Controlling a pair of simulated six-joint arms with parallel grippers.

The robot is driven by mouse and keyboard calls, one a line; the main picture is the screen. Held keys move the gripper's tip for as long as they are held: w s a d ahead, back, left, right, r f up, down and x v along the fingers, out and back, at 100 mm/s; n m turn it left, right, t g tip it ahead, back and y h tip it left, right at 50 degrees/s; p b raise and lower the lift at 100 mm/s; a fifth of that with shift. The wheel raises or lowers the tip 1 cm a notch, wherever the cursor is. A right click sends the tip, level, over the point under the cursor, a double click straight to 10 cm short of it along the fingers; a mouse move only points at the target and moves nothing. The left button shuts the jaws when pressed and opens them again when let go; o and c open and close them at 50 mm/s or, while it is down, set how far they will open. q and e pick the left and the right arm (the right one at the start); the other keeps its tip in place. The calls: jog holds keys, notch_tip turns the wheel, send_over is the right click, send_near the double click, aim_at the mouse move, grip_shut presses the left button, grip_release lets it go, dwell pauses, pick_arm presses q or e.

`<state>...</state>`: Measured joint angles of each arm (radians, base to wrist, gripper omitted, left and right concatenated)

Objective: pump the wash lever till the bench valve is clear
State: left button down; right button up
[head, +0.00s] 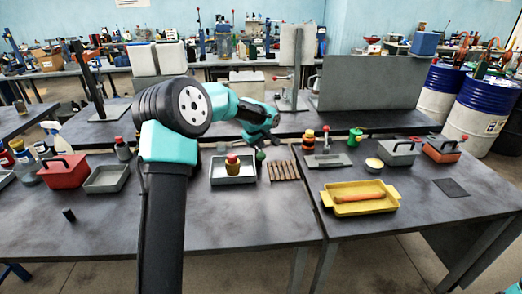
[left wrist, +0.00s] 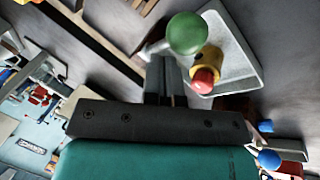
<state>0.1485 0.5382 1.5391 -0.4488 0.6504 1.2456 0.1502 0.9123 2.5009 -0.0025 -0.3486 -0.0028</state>
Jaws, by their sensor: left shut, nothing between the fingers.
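My left gripper (head: 262,146) is over the back of the left bench and shut, with nothing between its fingers. In the left wrist view, the fingers (left wrist: 168,90) end close to a green ball knob (left wrist: 187,33) on a pale rod; I cannot tell whether they touch. The green knob also shows just below the gripper in the head view (head: 260,155). A lever with a red knob (head: 326,130) stands on a grey plate at the right. I cannot tell for sure which part is the wash lever or the bench valve.
Beside the gripper, a grey tray (head: 218,180) holds a yellow-brown piece with a red top (head: 233,164). A slatted wooden rack (head: 284,170) lies to its right. A yellow tray (head: 335,207) is on the right bench. The front of the left bench is mostly clear.

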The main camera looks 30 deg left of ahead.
aim_at(260, 154)
pick_arm(q)
jog(key=shift+s+d+f, duration=0.2)
jog(key=shift+s+f, duration=0.05)
jog(key=shift+f, duration=0.45)
jog(key=shift+s+d+f, duration=0.2)
jog(key=shift+s+f, duration=0.1)
jog(key=shift+f, duration=0.35)
jog(key=shift+s+d+f, duration=0.2)
jog(key=shift+s+f, duration=0.05)
jog(key=shift+f, duration=0.45)
dwell(3.0)
jog(key=shift+r, duration=0.1)
dwell(0.4)
jog(key=shift+w+a+r, duration=0.3)
jog(key=shift+w+r, duration=0.05)
jog(key=shift+r, duration=0.6)
jog(key=shift+w+a+r, duration=0.25)
jog(key=shift+w+r, duration=0.15)
jog(key=shift+r, duration=0.55)
jog(key=shift+w+a+r, duration=0.3)
jog(key=shift+w+r, duration=0.05)
jog(key=shift+r, duration=0.6)
